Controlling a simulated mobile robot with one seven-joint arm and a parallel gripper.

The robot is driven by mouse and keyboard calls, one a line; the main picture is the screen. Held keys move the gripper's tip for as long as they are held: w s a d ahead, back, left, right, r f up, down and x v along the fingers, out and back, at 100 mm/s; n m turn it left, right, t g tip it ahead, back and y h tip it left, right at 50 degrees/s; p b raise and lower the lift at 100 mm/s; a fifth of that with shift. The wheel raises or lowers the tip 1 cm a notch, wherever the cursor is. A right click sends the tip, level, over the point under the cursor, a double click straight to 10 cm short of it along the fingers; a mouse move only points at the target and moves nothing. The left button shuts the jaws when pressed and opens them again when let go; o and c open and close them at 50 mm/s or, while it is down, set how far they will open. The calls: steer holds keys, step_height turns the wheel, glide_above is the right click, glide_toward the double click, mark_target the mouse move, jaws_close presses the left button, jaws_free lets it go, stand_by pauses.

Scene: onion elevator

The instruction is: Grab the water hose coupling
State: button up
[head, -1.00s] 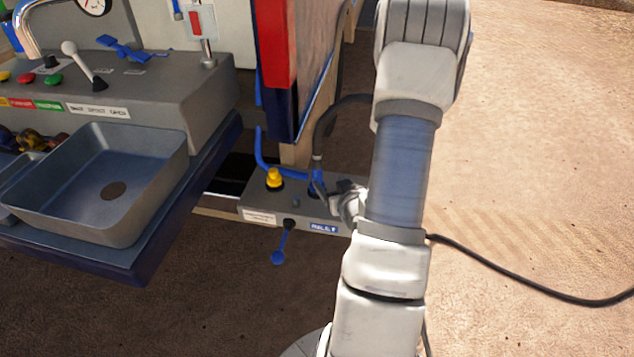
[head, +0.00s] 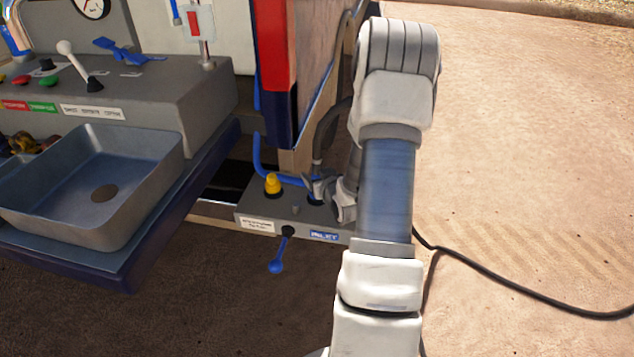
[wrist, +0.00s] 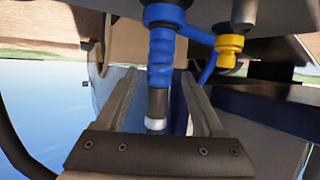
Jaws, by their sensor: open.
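The water hose coupling (wrist: 161,55) is a ribbed blue piece with a dark sleeve and a silver end in the wrist view. It is seated at a blue ring on the grey box. My gripper (wrist: 158,75) is open, with one finger on each side of the coupling. The coupling lies between the fingers, and I cannot tell whether either touches it. In the head view my gripper (head: 325,188) is at the top of the grey box (head: 270,215), hiding most of the coupling.
A yellow fitting (head: 272,184) with a blue hose stands left of my gripper; it also shows in the wrist view (wrist: 229,50). A blue-handled lever (head: 276,266) hangs on the box front. A panel post (head: 277,60) rises behind. Open ground lies right.

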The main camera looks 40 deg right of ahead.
mark_target(314, 172)
steer(key=shift+b+x, duration=0.3)
steer(key=shift+x, duration=1.6)
steer(key=shift+s+f, duration=0.1)
jaws_close()
